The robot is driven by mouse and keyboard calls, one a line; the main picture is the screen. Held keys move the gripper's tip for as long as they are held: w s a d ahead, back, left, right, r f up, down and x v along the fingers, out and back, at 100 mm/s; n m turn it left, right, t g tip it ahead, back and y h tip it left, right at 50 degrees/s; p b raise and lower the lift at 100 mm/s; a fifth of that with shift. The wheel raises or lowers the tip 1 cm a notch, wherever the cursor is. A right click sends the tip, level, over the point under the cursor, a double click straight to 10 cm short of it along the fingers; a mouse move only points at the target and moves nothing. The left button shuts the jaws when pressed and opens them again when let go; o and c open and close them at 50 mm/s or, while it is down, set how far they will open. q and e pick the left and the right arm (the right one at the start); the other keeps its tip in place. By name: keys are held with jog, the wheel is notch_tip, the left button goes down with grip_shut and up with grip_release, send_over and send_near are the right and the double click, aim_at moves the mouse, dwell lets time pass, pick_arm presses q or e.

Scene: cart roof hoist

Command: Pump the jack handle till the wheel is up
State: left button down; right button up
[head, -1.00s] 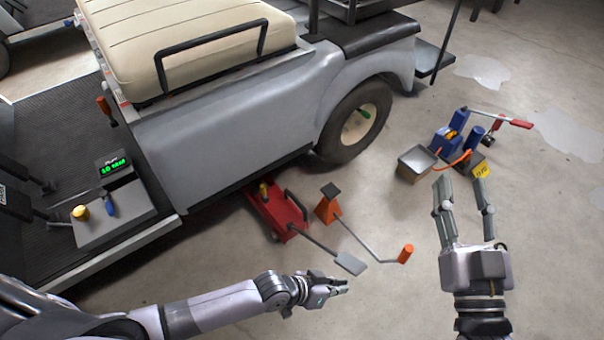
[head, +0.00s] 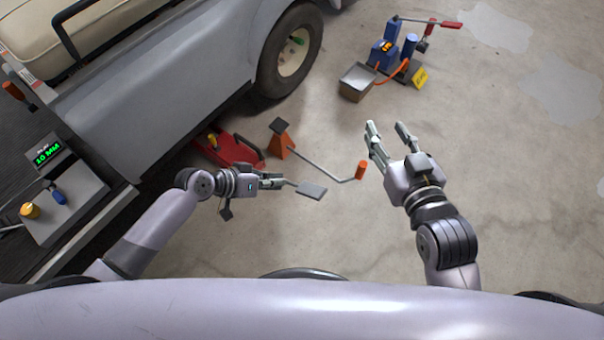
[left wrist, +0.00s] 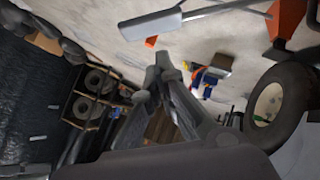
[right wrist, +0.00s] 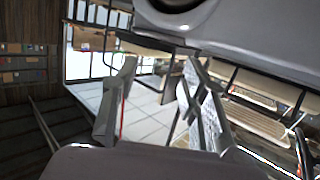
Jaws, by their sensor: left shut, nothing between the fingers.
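A red floor jack (head: 236,151) lies beneath the cart's side, partly hidden. Its thin rod ends in a flat grey pad (head: 311,190), which also shows in the left wrist view (left wrist: 150,25). My left gripper (head: 282,182) is shut and empty just left of the pad in the head view; I cannot tell whether it touches. An orange stand (head: 281,142) is beside the jack, with a bent rod ending in an orange grip (head: 361,170). The cart wheel (head: 291,52) is behind; I cannot tell whether it clears the floor. My right gripper (head: 388,128) is open and empty.
A grey metal tray (head: 357,82) and a blue pump unit (head: 383,54) with an orange hose stand at the back. A green display (head: 46,152) on the cart reads about "10 MM". The floor at the right is clear.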

aim_at(305, 189)
pick_arm(q)
jog(key=shift+h, duration=0.5)
jog(key=r, duration=0.1)
jog(key=a+r, duration=0.1)
jog(key=r, duration=0.1)
jog(key=shift+w+a+r, duration=0.3)
jog(key=shift+w+a, duration=0.05)
jog(key=shift+w, duration=0.05)
pick_arm(e)
jog(key=shift+s+d+f+g+h, duration=0.15)
jog(key=shift+s+f+g, duration=0.15)
jog(key=shift+f, duration=0.35)
jog(key=shift+s+d+f+g+h, duration=0.15)
jog(key=shift+f+g, duration=0.25)
jog(key=shift+f, duration=0.2)
